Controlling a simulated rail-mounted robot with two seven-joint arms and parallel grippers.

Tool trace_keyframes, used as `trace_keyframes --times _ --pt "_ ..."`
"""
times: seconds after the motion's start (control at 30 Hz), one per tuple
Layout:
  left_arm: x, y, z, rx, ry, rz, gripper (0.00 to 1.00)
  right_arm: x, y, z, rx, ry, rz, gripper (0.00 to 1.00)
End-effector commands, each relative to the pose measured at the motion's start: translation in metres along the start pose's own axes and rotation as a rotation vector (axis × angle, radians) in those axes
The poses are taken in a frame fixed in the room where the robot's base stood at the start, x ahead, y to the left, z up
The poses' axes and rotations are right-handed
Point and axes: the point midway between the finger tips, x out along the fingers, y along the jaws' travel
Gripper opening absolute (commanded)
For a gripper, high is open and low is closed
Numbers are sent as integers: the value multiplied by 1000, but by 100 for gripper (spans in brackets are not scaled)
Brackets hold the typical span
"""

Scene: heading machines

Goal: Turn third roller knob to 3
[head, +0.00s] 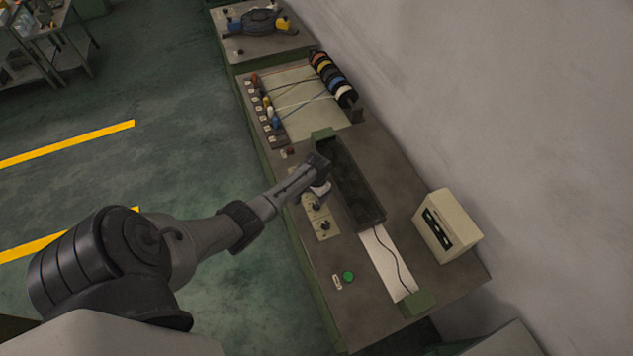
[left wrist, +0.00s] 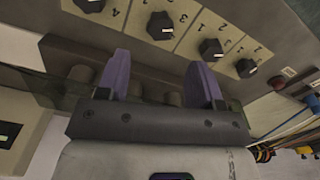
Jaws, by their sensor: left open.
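A row of black roller knobs sits on a pale numbered panel (head: 327,232). In the head view two knobs show, a nearer one (head: 325,226) and one (head: 316,205) closer to my gripper; my arm hides the others. In the left wrist view several knobs show, including one (left wrist: 160,26) just beyond the gap between my fingers and others to its right (left wrist: 211,50), (left wrist: 245,68). I cannot tell which is the third. My left gripper (left wrist: 160,62) is open and empty, its purple fingers apart, seemingly not touching a knob. My right gripper is not in view.
A dark open trough (head: 350,185) lies beside the knob panel. A green button (head: 348,277) and a beige box with a dark display (head: 446,226) are on the same bench. Coloured wire spools (head: 333,78) stand farther back, near the wall.

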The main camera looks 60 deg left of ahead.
Motion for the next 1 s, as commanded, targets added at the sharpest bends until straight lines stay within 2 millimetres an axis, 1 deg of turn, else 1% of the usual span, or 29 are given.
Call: trace_keyframes --times 0.03,0.2,0.4,0.6,1.0 --pt "-11 0 0 2 2 -1 60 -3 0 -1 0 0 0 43" --pt "-36 0 0 1 1 -1 60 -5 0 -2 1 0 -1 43" --pt "-55 -1 0 0 0 -1 60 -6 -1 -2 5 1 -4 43" --pt "-62 0 1 -1 -1 0 60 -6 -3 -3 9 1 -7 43" --pt "-62 0 0 0 -1 0 60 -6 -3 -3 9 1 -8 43"
